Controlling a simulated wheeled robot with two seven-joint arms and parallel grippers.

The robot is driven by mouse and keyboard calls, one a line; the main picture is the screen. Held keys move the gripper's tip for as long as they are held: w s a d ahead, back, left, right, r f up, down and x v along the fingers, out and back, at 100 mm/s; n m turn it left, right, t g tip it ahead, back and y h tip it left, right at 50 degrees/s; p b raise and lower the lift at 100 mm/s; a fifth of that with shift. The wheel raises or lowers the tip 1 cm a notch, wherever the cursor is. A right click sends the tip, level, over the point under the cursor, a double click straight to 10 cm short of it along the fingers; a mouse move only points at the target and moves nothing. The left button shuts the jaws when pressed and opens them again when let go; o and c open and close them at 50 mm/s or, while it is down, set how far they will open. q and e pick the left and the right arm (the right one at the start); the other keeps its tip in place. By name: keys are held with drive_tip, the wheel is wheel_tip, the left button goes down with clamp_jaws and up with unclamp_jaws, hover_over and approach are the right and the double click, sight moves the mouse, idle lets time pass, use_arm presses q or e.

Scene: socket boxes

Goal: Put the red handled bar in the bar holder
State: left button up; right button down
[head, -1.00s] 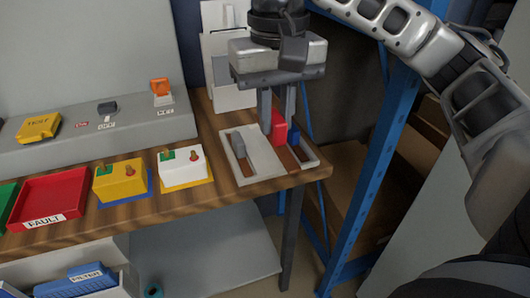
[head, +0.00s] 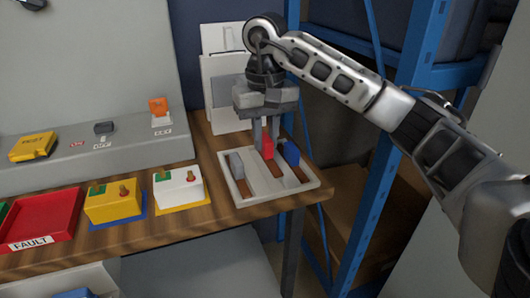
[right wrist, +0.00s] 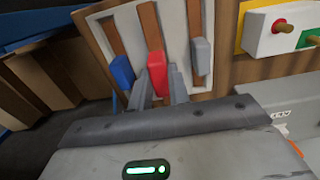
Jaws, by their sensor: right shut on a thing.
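The red handled bar's red handle (head: 267,147) is between the fingers of my right gripper (head: 266,140), which is shut on it. The white bar holder (head: 227,178) lies at the right end of the table. The red handle is over its middle lane, between a grey handle (head: 236,163) and a blue handle (head: 291,153). In the right wrist view the red handle (right wrist: 157,72) lines up with the middle brown strip (right wrist: 150,30). I cannot tell whether the bar is seated or just above the holder. My left gripper is out of view.
A white box (head: 179,189) and a yellow box (head: 114,207) stand left of the holder, with a red FAULT tray (head: 45,215) farther left. A grey switch panel (head: 75,160) runs behind. A blue rack post (head: 375,150) stands to the right.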

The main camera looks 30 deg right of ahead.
sight(265, 151)
drive_tip(key=shift+w+d+f, duration=0.15)
drive_tip(key=shift+w+f, duration=0.15)
drive_tip(key=shift+f, duration=0.15)
wheel_tip(265, 151, down, 3)
drive_tip(key=shift+w+r, duration=0.1)
drive_tip(key=shift+f, duration=0.2)
drive_tip(key=c, duration=1.3)
unclamp_jaws()
